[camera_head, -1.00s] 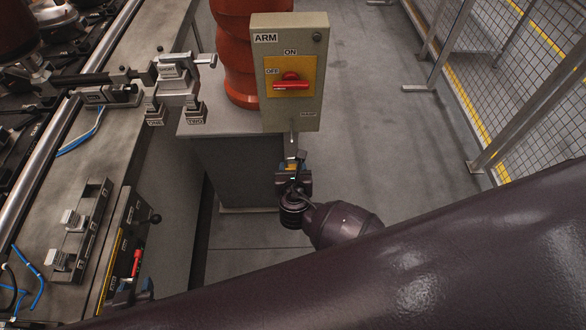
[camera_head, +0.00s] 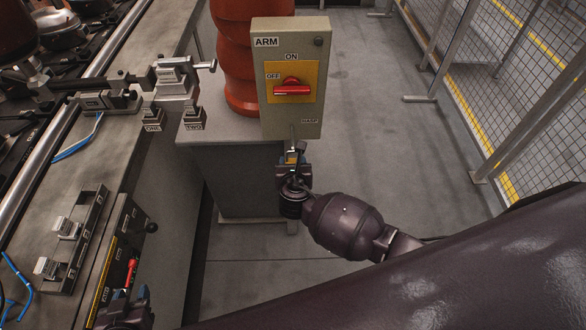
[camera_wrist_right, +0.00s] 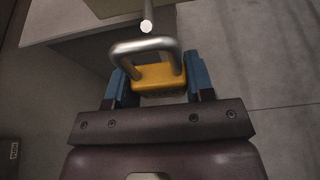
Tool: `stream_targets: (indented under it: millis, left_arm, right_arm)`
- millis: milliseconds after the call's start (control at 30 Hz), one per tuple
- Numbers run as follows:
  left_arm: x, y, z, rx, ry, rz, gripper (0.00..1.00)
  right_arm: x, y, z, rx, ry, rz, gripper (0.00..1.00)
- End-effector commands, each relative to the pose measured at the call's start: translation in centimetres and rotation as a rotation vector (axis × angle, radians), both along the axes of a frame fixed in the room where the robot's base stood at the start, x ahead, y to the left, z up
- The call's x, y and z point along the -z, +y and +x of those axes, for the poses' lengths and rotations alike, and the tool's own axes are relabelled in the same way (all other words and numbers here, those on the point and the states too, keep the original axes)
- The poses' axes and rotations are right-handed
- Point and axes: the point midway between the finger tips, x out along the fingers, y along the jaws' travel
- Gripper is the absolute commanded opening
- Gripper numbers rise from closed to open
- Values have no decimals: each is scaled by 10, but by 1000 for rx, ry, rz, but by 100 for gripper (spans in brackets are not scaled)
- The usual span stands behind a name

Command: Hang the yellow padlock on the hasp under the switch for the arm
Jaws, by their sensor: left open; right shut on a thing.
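The switch box labelled ARM (camera_head: 291,115) stands at top centre, its red handle (camera_head: 292,90) lying crosswise on a yellow plate. A HASP label is at its lower right. A thin rod, apparently the hasp, shows below the box; its round end (camera_wrist_right: 147,26) is in the right wrist view. My right gripper (camera_head: 291,160) is just below the box, shut on the yellow padlock (camera_wrist_right: 158,78). The padlock's silver shackle (camera_wrist_right: 145,45) points towards the rod end, close to it; I cannot tell whether they touch. My left gripper (camera_head: 128,296) is open at lower left.
A bench with metal clamps (camera_head: 178,80) and blue cables runs along the left. An orange ribbed column (camera_head: 236,60) stands behind the box. Mesh fencing (camera_head: 510,80) is at right; open floor lies between.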

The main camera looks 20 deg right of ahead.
Motion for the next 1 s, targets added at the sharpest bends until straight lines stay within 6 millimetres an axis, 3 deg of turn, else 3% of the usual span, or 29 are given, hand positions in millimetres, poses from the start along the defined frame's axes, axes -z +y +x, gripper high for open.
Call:
stream_targets:
  millis: [1000]
  left_arm:
    - [23,0,2,3,-2,1,43]
  right_arm:
    - [8,-13,44,0,-1,0,19]
